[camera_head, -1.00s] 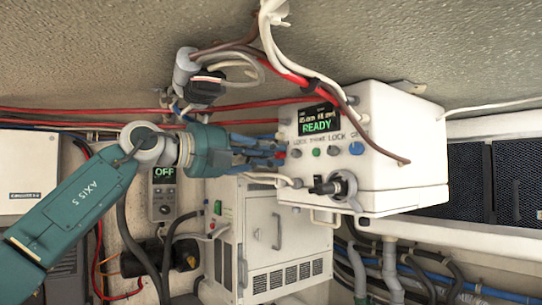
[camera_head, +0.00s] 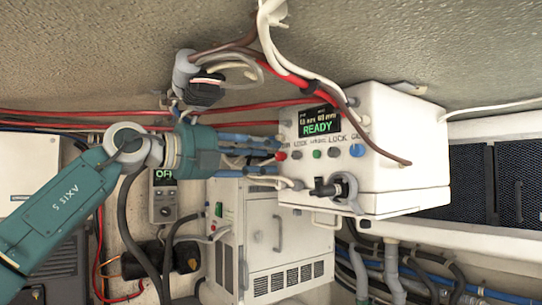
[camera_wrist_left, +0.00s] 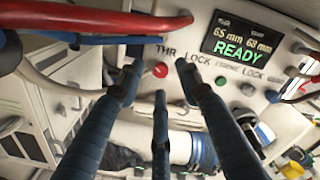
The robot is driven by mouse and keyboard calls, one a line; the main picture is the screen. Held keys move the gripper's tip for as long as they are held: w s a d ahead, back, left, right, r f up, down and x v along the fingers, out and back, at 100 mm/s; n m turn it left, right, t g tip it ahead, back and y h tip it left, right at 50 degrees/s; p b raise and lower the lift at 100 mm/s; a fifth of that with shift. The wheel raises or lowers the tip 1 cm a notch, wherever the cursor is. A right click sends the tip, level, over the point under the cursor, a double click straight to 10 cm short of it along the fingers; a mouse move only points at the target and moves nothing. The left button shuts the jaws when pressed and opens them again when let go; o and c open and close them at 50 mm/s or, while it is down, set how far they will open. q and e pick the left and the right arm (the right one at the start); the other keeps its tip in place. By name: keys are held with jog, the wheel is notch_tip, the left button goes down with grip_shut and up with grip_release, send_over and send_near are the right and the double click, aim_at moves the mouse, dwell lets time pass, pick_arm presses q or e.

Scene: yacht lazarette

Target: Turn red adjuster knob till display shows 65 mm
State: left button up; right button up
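The red adjuster knob (camera_head: 281,156) is at the left end of a row of controls on the white box's front panel. It also shows in the left wrist view (camera_wrist_left: 160,70), bare between my spread fingertips. The display (camera_head: 319,122) is lit; in the left wrist view (camera_wrist_left: 241,40) it reads 65 mm at left, 68 mm at right, and READY in green. My left gripper (camera_head: 274,157) has three blue fingers. They are open around the knob's front, and none appears to touch it. My right gripper is in neither view.
Beside the red knob are grey knobs, a green button (camera_head: 317,154) and a blue knob (camera_head: 356,150). A black-handled valve (camera_head: 328,187) sits below. Red and white cables (camera_head: 290,75) hang above and left of the box. A white cabinet (camera_head: 262,240) stands beneath.

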pick_arm(q)
jog(key=v, duration=1)
jog(key=shift+w, duration=0.1)
